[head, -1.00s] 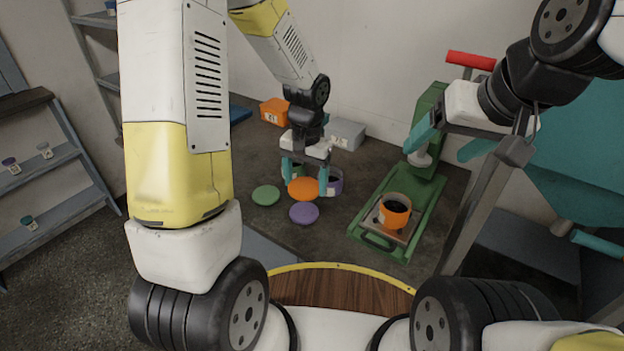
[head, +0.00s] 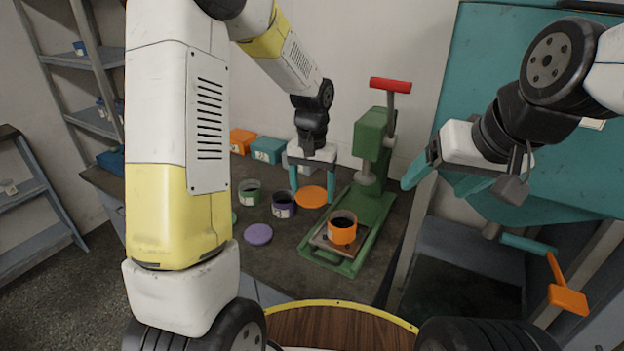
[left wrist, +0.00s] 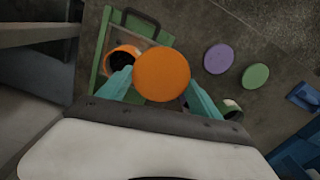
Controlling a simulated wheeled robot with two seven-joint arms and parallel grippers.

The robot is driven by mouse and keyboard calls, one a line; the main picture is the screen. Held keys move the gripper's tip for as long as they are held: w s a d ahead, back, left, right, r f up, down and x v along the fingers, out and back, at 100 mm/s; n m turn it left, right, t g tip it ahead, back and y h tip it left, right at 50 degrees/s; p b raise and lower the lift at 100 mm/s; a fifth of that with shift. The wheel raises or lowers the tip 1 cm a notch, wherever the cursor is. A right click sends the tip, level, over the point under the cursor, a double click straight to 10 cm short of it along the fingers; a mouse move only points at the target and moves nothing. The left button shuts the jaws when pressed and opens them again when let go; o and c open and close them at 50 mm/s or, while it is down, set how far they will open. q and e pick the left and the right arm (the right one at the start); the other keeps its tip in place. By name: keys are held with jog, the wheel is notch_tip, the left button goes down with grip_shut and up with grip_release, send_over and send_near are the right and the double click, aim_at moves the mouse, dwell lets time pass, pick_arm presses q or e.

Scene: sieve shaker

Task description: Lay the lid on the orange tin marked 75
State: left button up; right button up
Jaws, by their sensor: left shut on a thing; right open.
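The orange lid (head: 311,196) is held between the fingers of my left gripper (head: 311,197), which is shut on it above the bench. In the left wrist view the lid (left wrist: 161,75) lies flat between the two teal fingertips. The orange tin (head: 342,228) stands upright and open, with dark contents, on the plate of the green press, right of the lid. It also shows in the left wrist view (left wrist: 121,60), partly hidden behind the left finger. No 75 marking is legible on it. My right gripper (head: 415,174) is open and empty, away at the right.
The green press (head: 372,140) rises behind the tin with a red handle (head: 390,85). Left of the lid stand a purple tin (head: 284,205) and a green tin (head: 250,192). A purple lid (head: 258,234) lies on the bench. Orange (head: 242,141) and teal (head: 266,149) boxes stand behind.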

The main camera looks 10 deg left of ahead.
pick_arm(q)
jog(key=w+d, duration=0.2)
jog(key=d, duration=0.6)
jog(key=shift+s+d+f, duration=0.1)
jog(key=shift+f, duration=1.55)
jog(key=shift+s+d+f, duration=0.1)
jog(key=shift+f, duration=1.55)
jog(key=shift+f, duration=0.5)
jog(key=o, duration=1.4)
jog(key=shift+r, duration=3.95)
jog(key=shift+a, duration=0.1)
